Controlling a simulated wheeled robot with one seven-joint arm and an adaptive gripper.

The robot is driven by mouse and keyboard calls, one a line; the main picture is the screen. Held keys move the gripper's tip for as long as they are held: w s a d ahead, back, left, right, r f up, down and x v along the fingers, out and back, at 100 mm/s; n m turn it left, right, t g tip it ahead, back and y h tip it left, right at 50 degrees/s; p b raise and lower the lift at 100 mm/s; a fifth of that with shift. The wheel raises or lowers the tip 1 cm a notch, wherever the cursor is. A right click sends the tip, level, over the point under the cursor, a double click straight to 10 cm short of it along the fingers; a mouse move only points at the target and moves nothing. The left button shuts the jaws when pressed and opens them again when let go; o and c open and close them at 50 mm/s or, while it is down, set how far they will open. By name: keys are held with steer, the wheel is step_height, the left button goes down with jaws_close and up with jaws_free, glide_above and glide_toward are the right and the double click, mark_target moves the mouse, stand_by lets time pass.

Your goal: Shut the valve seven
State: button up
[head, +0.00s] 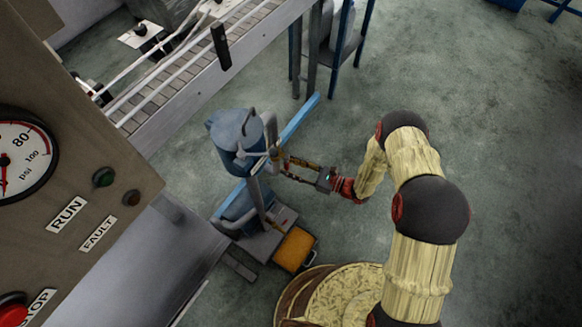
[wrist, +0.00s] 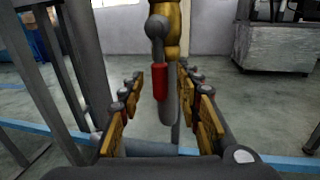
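The valve (wrist: 158,28) is in the upper middle of the wrist view, with a brass body, a grey round joint and a red-sleeved handle (wrist: 160,82) hanging down. My gripper (wrist: 160,86) is open, with one finger on each side of the red handle. A gap shows on both sides, and the handle looks nearer the right finger. In the head view my gripper (head: 285,166) reaches left to the side of a blue tank (head: 232,140) on a stand. There the valve is too small to make out clearly. No number seven is legible.
An orange box (head: 294,250) sits by the stand's foot, with a round wooden barrel top (head: 345,295) in front. A control panel (head: 75,150) with a gauge and buttons fills the left. A conveyor (head: 200,70) runs behind. Open floor (head: 510,130) lies right.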

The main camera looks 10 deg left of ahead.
steer(key=shift+c, duration=1.3)
jaws_close()
